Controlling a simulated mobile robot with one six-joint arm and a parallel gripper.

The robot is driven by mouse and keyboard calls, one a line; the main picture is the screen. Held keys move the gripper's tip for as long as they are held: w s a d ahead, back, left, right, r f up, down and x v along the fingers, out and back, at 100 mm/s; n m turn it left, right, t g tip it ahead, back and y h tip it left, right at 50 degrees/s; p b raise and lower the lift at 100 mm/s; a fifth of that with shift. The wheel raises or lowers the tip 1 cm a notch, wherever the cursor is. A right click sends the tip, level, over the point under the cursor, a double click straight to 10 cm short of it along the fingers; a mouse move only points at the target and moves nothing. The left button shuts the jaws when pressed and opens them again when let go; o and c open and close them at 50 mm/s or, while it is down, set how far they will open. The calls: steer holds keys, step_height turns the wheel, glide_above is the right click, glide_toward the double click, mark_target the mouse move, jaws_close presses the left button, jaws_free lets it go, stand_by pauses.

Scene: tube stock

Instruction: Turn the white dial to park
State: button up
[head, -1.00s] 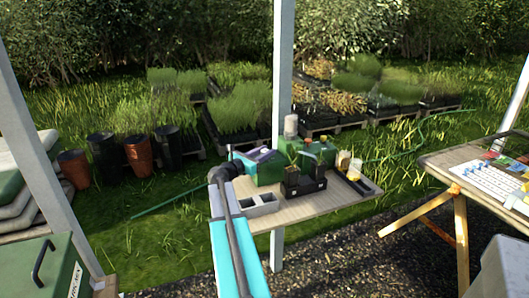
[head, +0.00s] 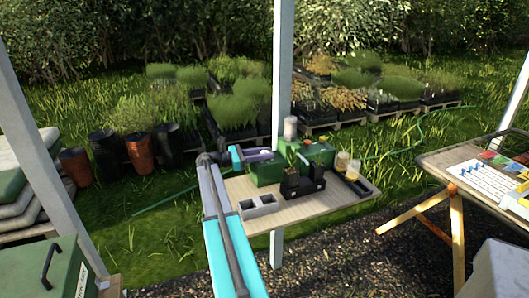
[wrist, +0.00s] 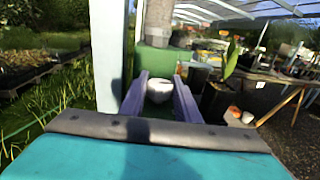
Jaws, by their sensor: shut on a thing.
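The white dial (wrist: 160,90) sits on the near face of a green box (wrist: 154,60), between the two purple fingers of my gripper (wrist: 159,80). My gripper is shut on the dial. In the head view the gripper (head: 262,155) reaches the left end of the green box (head: 265,174), which stands on a wooden table (head: 310,205). The dial is hidden there behind the gripper. I cannot read any marks around the dial, nor its setting.
A black pot holder with a seedling (head: 302,185) stands close in front, right of the gripper. A white post (head: 283,60) rises behind.

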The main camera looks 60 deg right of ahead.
steer(key=shift+w+m+g+y+p, duration=0.1)
steer(key=shift+m+g+y+p, duration=0.2)
steer(key=shift+m+g+y, duration=0.25)
steer(key=o, duration=1)
steer(key=shift+o, duration=0.2)
steer(key=shift+w+a, duration=0.1)
steer(key=b+v, duration=0.2)
steer(key=v, duration=1.1)
steer(key=shift+w, duration=0.3)
steer(key=shift+a, duration=0.1)
